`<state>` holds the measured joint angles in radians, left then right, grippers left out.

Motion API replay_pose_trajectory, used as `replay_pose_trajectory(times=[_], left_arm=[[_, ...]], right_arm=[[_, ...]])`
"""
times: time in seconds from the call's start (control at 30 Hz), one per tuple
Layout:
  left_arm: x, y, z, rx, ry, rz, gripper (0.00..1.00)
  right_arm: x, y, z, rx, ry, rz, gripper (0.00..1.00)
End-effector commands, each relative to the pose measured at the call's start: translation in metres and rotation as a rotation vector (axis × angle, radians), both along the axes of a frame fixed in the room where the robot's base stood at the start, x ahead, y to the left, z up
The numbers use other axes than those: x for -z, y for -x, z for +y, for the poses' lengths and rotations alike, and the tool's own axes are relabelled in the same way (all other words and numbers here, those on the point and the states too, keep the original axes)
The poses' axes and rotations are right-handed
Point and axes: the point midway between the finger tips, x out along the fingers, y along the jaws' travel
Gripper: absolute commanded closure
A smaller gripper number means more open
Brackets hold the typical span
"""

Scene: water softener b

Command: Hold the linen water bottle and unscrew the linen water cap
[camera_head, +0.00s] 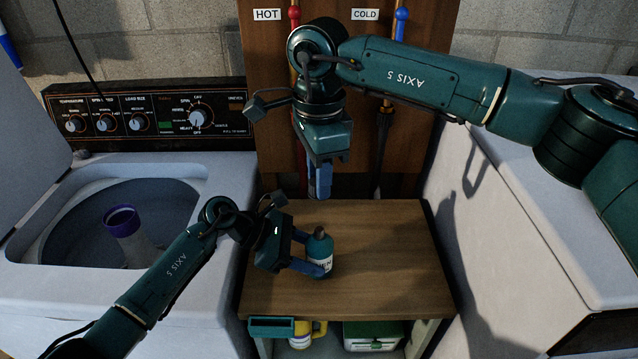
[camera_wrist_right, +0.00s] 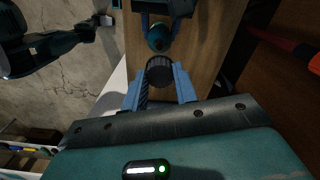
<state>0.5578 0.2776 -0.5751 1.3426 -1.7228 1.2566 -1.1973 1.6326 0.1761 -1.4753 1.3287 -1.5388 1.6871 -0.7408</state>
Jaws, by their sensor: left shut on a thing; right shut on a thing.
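The linen bottle (camera_head: 319,252), teal with a white label partly reading "EN", stands upright on the wooden table. Its narrow dark top shows above the teal body. My left gripper (camera_head: 312,268) is shut around the bottle from the left. The bottle (camera_wrist_right: 158,38) also shows in the right wrist view, beyond my right gripper (camera_wrist_right: 160,84). That gripper is shut on the dark, ridged linen cap (camera_wrist_right: 160,70). In the head view my right gripper (camera_head: 320,190) points down above the bottle with a gap between them; the cap is hidden there behind the blue fingers.
The wooden table (camera_head: 385,255) is clear to the right of the bottle. An open washing machine (camera_head: 215,290) stands left, a white appliance (camera_head: 520,250) right. Red and dark hoses hang behind. A yellow-capped container (camera_head: 301,338) and a green box (camera_head: 375,338) sit below.

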Motion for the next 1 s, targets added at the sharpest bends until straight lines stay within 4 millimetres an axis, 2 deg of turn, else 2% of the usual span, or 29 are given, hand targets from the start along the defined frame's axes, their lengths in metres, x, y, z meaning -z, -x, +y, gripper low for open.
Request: replay_pose_trajectory(times=[0.27,0.3,0.57,0.83,1.0], left_arm=[[0.0,0.0,0.0,0.0,0.0,0.0,0.89],[0.0,0.0,0.0,0.0,0.0,0.0,0.5],[0.0,0.0,0.0,0.0,0.0,0.0,0.29],[-0.001,0.0,0.001,-0.001,0.0,-0.001,0.27],[-0.009,-0.001,0.016,-0.003,-0.003,-0.002,0.27]], right_arm=[[-0.004,0.0,0.0,0.0,0.0,0.001,1.0],[-0.004,0.0,0.0,-0.001,0.0,0.001,1.0],[-0.004,0.0,0.0,-0.001,0.0,0.001,1.0],[-0.003,0.0,0.0,0.0,0.0,0.001,1.0],[-0.003,0.0,0.0,0.0,0.0,0.001,1.0]])
